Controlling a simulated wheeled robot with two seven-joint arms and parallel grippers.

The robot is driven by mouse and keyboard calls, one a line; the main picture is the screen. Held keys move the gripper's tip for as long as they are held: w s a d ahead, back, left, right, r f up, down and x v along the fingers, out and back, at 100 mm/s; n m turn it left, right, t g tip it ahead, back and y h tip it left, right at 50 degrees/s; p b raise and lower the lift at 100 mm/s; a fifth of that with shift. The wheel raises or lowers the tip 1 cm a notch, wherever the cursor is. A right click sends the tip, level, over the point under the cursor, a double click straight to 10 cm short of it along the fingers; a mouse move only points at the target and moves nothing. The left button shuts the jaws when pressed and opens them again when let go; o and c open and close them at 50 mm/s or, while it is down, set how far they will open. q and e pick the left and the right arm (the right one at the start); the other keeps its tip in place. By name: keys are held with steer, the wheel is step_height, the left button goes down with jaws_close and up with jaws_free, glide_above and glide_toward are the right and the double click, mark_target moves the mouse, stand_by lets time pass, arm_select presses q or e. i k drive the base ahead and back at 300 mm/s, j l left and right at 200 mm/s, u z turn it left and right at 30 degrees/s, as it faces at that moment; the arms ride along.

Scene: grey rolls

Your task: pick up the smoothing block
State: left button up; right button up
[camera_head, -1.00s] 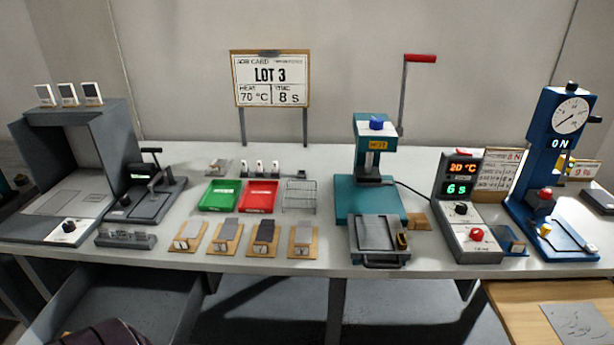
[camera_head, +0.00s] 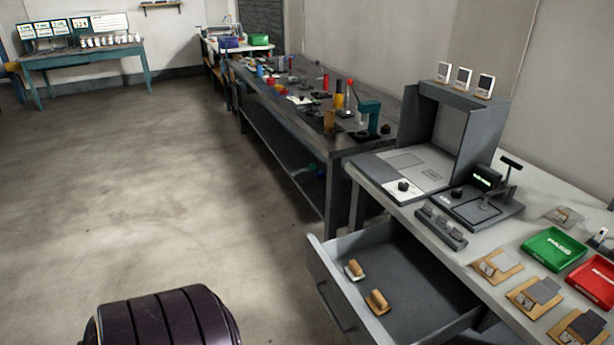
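Two small blocks with wooden grips lie in the open grey drawer (camera_head: 425,312) under the near bench. One block (camera_head: 354,269) has a pale base and lies near the drawer's left wall. The other block (camera_head: 377,300) has a tan base and lies closer to the drawer front. I cannot tell from their looks which is the smoothing block. Both are uncovered and apart from each other. Neither of my grippers shows in this view.
The bench above carries a grey hooded stand (camera_head: 463,130), a dark press (camera_head: 481,202), a green tray (camera_head: 553,249), a red tray (camera_head: 597,278) and several sample boards. A long dark workbench (camera_head: 335,142) runs behind. The floor (camera_head: 150,200) at left is clear.

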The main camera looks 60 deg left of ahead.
mark_target(377, 302)
steer(key=u, duration=1.15)
steer(key=i+j+z, duration=0.15)
steer(key=j, duration=0.15)
steer(key=i+j+z, duration=0.15)
steer(key=j, duration=0.2)
steer(key=j+z, duration=0.15)
steer(key=j, duration=0.2)
